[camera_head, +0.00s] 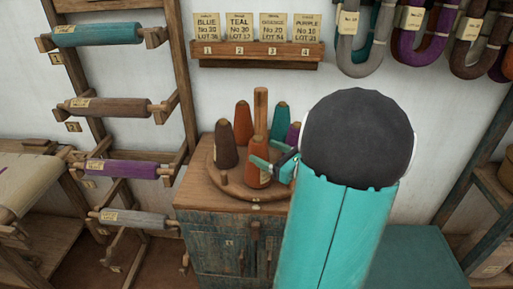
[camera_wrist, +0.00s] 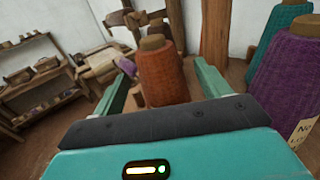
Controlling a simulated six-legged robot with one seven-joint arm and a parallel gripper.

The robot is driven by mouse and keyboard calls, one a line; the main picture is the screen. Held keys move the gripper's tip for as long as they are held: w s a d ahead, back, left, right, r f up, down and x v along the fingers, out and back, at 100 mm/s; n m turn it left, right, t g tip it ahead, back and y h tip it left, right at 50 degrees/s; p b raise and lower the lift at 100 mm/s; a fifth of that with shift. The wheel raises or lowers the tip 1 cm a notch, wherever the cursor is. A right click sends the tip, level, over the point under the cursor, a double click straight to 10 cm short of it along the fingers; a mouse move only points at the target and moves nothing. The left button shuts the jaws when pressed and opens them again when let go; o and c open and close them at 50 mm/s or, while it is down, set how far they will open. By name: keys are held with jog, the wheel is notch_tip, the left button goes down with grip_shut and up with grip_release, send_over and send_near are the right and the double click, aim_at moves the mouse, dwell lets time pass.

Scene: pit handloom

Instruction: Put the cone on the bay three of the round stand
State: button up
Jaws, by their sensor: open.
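The round stand (camera_head: 222,185) is a wooden disc with a central post (camera_head: 261,108), on top of a cabinet. An orange cone (camera_head: 256,178) stands at its front; it also shows in the wrist view (camera_wrist: 163,78). My gripper (camera_head: 271,164) is open, with its teal fingers on either side of this cone; I cannot tell whether they touch it. Also on the stand are a brown cone (camera_head: 225,148), another orange cone (camera_head: 243,125), a teal cone (camera_head: 280,120) and a purple cone (camera_head: 293,132), partly hidden by my arm. No bay number is readable on the stand.
A rack (camera_head: 180,100) with several yarn rolls stands left. Hanks (camera_head: 408,40) hang at upper right. In the wrist view, purple (camera_wrist: 285,85) and teal (camera_wrist: 275,25) cones stand close right of my gripper.

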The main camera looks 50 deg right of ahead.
jog(key=s, duration=0.6)
jog(key=shift+s+d, duration=0.15)
